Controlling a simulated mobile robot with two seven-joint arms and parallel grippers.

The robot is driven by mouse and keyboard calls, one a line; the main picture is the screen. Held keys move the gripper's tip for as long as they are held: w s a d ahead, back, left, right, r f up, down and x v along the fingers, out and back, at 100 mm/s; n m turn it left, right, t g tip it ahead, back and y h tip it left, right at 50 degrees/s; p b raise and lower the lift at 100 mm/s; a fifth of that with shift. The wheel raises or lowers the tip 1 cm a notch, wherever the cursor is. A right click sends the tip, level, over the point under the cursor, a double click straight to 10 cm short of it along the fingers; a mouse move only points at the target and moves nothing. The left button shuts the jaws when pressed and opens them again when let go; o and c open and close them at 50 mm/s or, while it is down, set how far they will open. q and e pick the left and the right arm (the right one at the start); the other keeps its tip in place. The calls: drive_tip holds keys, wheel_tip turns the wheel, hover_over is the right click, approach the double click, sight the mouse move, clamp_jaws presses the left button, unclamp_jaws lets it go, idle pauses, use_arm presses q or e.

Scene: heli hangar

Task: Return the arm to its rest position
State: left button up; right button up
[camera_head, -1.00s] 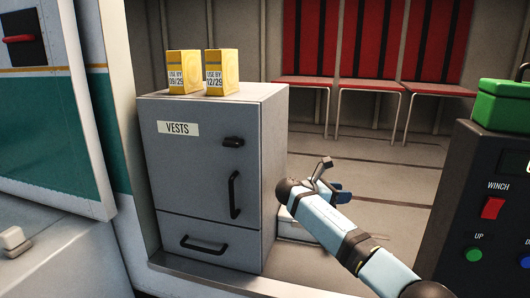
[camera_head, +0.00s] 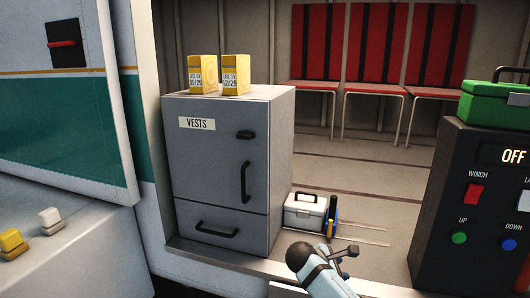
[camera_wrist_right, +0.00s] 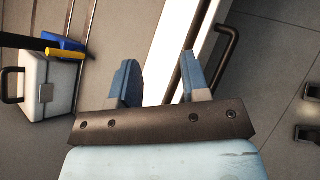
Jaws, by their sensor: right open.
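My right arm comes in from the bottom edge of the head view, low and to the right of the grey vests cabinet (camera_head: 221,155). My right gripper (camera_head: 345,251) is in front of the hangar floor there, small and partly hidden by its own wrist. In the right wrist view its two blue fingers (camera_wrist_right: 158,78) stand apart with nothing between them. A pale edge and a dark bar handle (camera_wrist_right: 226,48) show beyond the fingers, apart from them as far as I can tell. My left gripper is not in view.
A white case (camera_head: 304,212) and a blue and yellow tool (camera_head: 332,216) are on the floor right of the cabinet. Two yellow boxes (camera_head: 203,75) stand on the cabinet. The winch panel (camera_head: 463,200), with a green case (camera_head: 497,105) on top, is at right. Red seats (camera_head: 375,50) line the back.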

drive_tip(key=s+f+m+g+y, duration=0.1)
drive_tip(key=s+f+m+y, duration=0.3)
drive_tip(key=s, duration=0.7)
drive_tip(key=s+f+m+y, duration=0.25)
drive_tip(key=s+f, duration=0.45)
drive_tip(key=s, duration=0.4)
drive_tip(key=s+d+r+m+y, duration=0.1)
drive_tip(key=s+d+r+m, duration=0.15)
drive_tip(key=s, duration=0.55)
drive_tip(key=s+d+r+m+y, duration=0.1)
drive_tip(key=s+r+m, duration=0.1)
drive_tip(key=s+m, duration=0.35)
drive_tip(key=s+d+r+m+y, duration=0.1)
drive_tip(key=s+d+r+m, duration=0.1)
drive_tip(key=s, duration=0.7)
drive_tip(key=w+a+f+t+y, duration=0.1)
drive_tip(key=w+a+f+t, duration=0.1)
drive_tip(key=f, duration=0.2)
drive_tip(key=w+a+f+t+y, duration=0.1)
drive_tip(key=w+a+f+t, duration=0.1)
drive_tip(key=f, duration=0.3)
drive_tip(key=w+a+f+n+t+y, duration=0.1)
drive_tip(key=w+a+f+t, duration=0.1)
drive_tip(key=f+t, duration=0.1)
drive_tip(key=shift+f+t, duration=0.3)
drive_tip(key=shift+f, duration=0.45)
